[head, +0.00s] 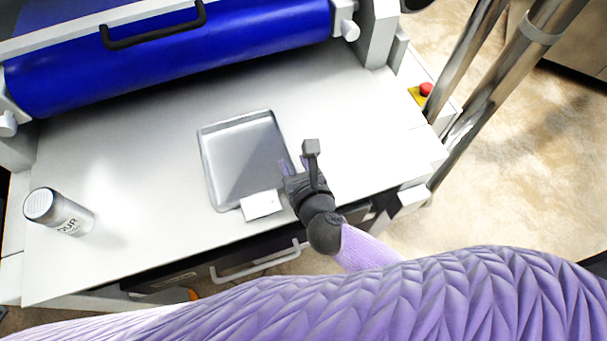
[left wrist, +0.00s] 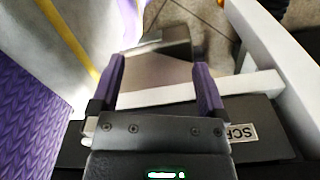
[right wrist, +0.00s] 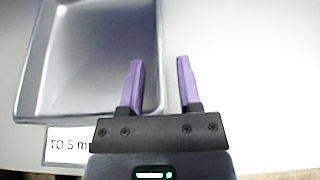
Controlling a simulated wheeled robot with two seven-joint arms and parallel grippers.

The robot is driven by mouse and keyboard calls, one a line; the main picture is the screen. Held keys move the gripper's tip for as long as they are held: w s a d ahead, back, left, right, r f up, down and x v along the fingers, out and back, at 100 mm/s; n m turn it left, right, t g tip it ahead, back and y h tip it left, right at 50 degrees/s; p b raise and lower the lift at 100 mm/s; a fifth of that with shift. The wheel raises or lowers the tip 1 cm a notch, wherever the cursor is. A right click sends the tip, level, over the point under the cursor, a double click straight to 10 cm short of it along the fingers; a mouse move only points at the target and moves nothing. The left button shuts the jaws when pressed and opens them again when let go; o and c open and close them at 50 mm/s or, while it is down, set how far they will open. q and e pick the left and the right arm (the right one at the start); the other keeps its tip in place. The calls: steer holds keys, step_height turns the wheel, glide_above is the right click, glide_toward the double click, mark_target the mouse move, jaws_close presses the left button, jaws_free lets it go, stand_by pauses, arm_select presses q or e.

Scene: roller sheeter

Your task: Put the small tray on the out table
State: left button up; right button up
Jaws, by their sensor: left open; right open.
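The small tray (head: 243,158) is a grey, shallow, rimmed metal tray lying flat on the white sheeter bed. My right gripper (head: 294,165) is open at the tray's right edge. In the right wrist view, the open gripper (right wrist: 160,65) has one finger over the tray (right wrist: 95,60) side and the other outside, with the right rim between them; contact cannot be told. My left gripper (left wrist: 158,65) is open and empty in the left wrist view, near a dark panel labelled "SCR" (left wrist: 243,133). I cannot identify the out table with certainty.
A blue roller (head: 170,55) with a black handle spans the back. A flour shaker (head: 58,212) lies or stands at the left. A white card (head: 262,204) is at the tray's front edge. A red button (head: 426,89) and metal posts are at the right. The bed around the tray is mostly clear.

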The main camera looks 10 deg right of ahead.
arm_select(q)
steer(key=shift+a+r+p, duration=0.4)
steer(key=shift+r+p, duration=0.3)
steer(key=shift+r, duration=0.1)
arm_select(e)
steer(key=v, duration=1.1)
steer(key=shift+s, duration=0.2)
arm_select(q)
steer(key=shift+d, duration=0.2)
arm_select(e)
steer(key=shift+d, duration=0.1)
